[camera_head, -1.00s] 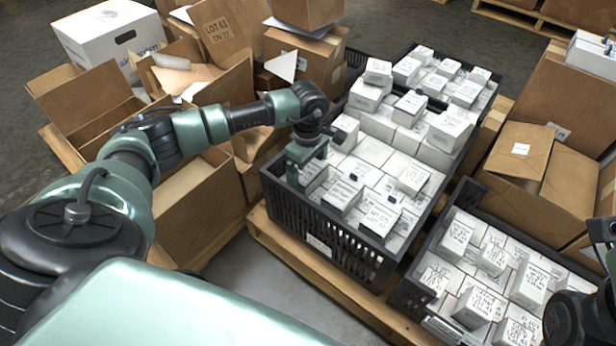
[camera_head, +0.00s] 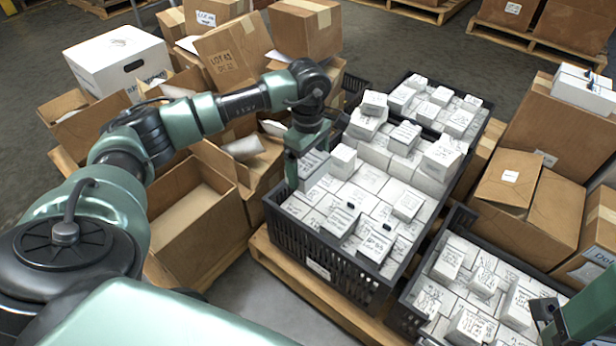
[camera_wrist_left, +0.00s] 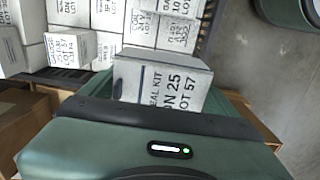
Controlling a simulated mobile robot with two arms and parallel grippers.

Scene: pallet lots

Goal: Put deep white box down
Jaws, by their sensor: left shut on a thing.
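My left gripper (camera_head: 300,158) is at the left edge of the large black crate (camera_head: 288,238), pointing down. It is shut on a deep white box (camera_head: 314,166). The left wrist view shows this box (camera_wrist_left: 165,82) close up, its printed face reading SEAL KIT DN 25 LOT 57. Other white boxes lie packed beside it in the crate. I cannot tell whether the held box touches them. My right gripper (camera_head: 545,318) is partly in view at the bottom right, over the smaller crate; its jaws are unclear.
A smaller black crate (camera_head: 402,318) of white boxes stands at the front right. Open cardboard boxes (camera_head: 190,225) crowd the left side, close to my left arm. More cartons (camera_head: 530,215) stand at the right. Some white boxes (camera_head: 440,158) are stacked higher at the crate's far end.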

